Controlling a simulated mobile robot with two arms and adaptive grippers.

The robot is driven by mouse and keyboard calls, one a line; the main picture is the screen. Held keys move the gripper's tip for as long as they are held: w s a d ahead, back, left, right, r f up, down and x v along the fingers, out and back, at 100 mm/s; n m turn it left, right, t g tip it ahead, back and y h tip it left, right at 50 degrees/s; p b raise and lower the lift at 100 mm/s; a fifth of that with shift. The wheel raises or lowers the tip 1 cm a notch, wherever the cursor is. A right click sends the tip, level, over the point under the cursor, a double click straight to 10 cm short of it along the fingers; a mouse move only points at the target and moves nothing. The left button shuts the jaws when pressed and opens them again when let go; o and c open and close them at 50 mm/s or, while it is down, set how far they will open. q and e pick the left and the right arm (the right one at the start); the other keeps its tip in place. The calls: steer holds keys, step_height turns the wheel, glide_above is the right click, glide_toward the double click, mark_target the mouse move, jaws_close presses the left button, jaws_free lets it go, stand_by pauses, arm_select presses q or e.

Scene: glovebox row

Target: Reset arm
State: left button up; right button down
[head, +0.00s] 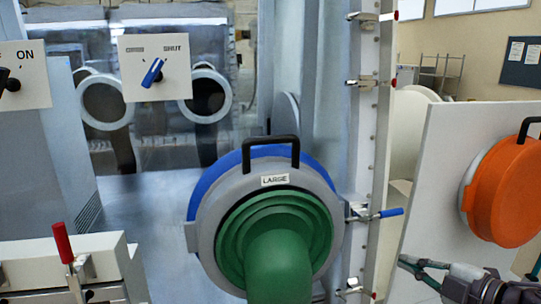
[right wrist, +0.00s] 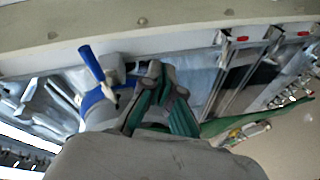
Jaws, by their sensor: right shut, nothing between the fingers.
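My right gripper (head: 406,263) reaches in from the lower right in the head view, its fingers pointing left. Its green-sided fingers are together and hold nothing; they also show in the right wrist view (right wrist: 160,82). The fingertips are below and just right of the blue-handled clamp (head: 388,213), apart from it in the head view. A blue handle (right wrist: 91,63) shows left of the fingers in the right wrist view. My left gripper is in neither view.
A round port labelled LARGE (head: 208,222), with a black handle and green sleeve, is at centre. An orange round cover (head: 503,200) on a white panel (head: 432,180) stands right. A red-handled lever (head: 63,243) is lower left. A SHUT switch plate (head: 178,82) is above.

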steer(key=s+a+f+m+g+h, duration=0.1)
steer(key=s+a+f+m+h, duration=0.2)
steer(key=f, duration=0.5)
steer(key=s+a+f+m+h, duration=0.1)
steer(key=s+a+f+m, duration=0.15)
steer(key=f+m, duration=0.4)
steer(key=s+a+f+m+g+h, duration=0.25)
steer(key=s+f+m+g, duration=0.6)
steer(key=s+f, duration=0.9)
step_height(320, 180, down, 21)
steer(key=s+n+g, duration=0.1)
steer(key=s+g, duration=0.1)
steer(key=s, duration=0.1)
steer(key=s+d+f, duration=0.2)
steer(key=s+f, duration=0.6)
steer(key=f, duration=0.1)
steer(key=s+d+f, duration=0.1)
steer(key=s+f, duration=0.7)
steer(key=f, duration=0.1)
steer(key=shift+s+d+f+g+h, duration=0.2)
steer(key=shift+s+d+g+h, duration=0.15)
steer(key=shift+s+g+h, duration=0.1)
